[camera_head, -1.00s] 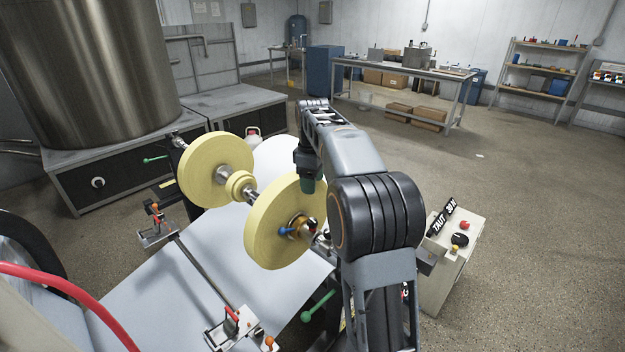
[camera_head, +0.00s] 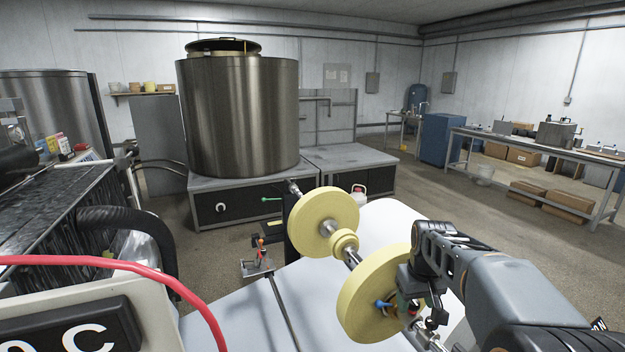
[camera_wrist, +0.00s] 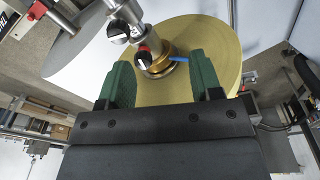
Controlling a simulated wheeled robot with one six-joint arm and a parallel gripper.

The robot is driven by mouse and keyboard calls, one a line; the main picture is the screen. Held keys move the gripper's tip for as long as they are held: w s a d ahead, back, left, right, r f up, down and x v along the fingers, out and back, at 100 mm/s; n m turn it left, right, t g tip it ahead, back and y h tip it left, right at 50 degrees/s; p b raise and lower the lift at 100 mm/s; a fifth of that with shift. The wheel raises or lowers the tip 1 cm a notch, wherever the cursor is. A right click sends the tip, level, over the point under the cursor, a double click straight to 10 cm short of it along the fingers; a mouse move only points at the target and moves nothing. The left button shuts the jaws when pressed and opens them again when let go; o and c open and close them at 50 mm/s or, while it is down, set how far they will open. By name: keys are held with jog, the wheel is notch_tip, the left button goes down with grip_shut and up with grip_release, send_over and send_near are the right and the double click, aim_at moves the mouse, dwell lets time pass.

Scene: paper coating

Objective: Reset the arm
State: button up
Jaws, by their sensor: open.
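My gripper (camera_wrist: 160,78) shows in the wrist view with its two green fingers wide apart and nothing between them. Beyond the fingers is the flat face of a yellow roll (camera_wrist: 215,45), with a brass hub (camera_wrist: 158,62), a blue lever and dark knobs on its shaft. In the head view my arm comes in from the lower right, folded, with its end beside the nearer yellow roll (camera_head: 365,297). My fingers are mostly hidden there. I cannot tell whether they touch the roll.
A second yellow roll (camera_head: 322,222) sits farther along the same shaft, above a white sheet (camera_head: 225,318). A large steel tank (camera_head: 238,115) stands on a cabinet behind. A red hose (camera_head: 120,262) crosses the lower left. A workbench (camera_head: 545,145) is at the far right, with open floor before it.

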jog(key=s+a+t, duration=0.1)
jog(key=s+a, duration=0.2)
jog(key=s, duration=0.4)
jog(key=s+a+m+t, duration=0.1)
jog(key=s+a, duration=0.3)
jog(key=s, duration=0.4)
jog(key=shift+s+f+t, duration=0.3)
jog(key=shift+f+t, duration=0.05)
jog(key=shift+t, duration=0.15)
